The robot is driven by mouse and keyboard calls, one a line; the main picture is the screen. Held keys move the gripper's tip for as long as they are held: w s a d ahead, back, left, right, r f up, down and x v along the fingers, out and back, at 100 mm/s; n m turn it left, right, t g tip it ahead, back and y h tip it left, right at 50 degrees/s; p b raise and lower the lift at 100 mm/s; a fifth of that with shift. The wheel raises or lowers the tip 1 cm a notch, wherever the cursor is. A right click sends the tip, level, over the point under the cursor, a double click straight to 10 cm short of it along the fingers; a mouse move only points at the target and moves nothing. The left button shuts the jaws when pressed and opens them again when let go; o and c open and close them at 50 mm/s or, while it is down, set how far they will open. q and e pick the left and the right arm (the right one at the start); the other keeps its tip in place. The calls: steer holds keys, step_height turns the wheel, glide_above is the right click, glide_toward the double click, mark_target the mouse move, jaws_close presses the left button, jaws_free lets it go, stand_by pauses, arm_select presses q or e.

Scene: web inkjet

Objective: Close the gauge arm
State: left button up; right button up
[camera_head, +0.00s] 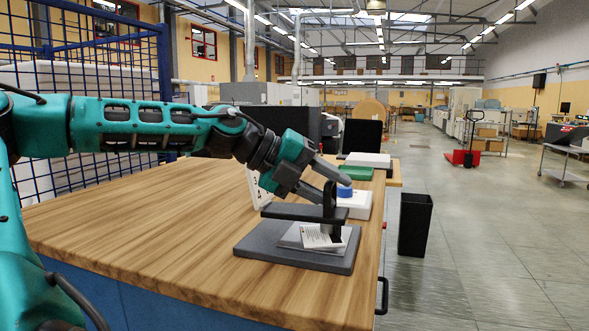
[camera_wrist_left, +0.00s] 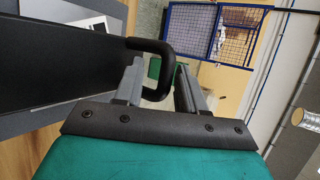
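The gauge has a flat grey base (camera_head: 262,251) on the wooden table, with white printed sheets (camera_head: 317,237) lying on it. Its dark gauge arm (camera_head: 290,211) stands above the base, apart from the sheets, with an upright black handle (camera_head: 329,196) at its right end. In the left wrist view the arm (camera_wrist_left: 60,62) is a broad dark slab, with its looped handle (camera_wrist_left: 163,52) reaching between my fingers. My left gripper (camera_head: 334,180) is at the handle, its fingers spread; the wrist view (camera_wrist_left: 160,82) shows a gap around the handle. My right gripper is out of view.
Behind the gauge on the wooden table (camera_head: 130,230) are a white box with a blue top (camera_head: 355,203), a green item (camera_head: 356,173) and a dark box. A black bin (camera_head: 415,225) stands on the floor at right. The table's left part is clear.

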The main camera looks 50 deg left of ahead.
arm_select(q)
steer(key=b+v, duration=0.1)
steer(key=v, duration=1.1)
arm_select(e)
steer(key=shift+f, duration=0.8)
arm_select(q)
steer(key=shift+s+a, duration=0.1)
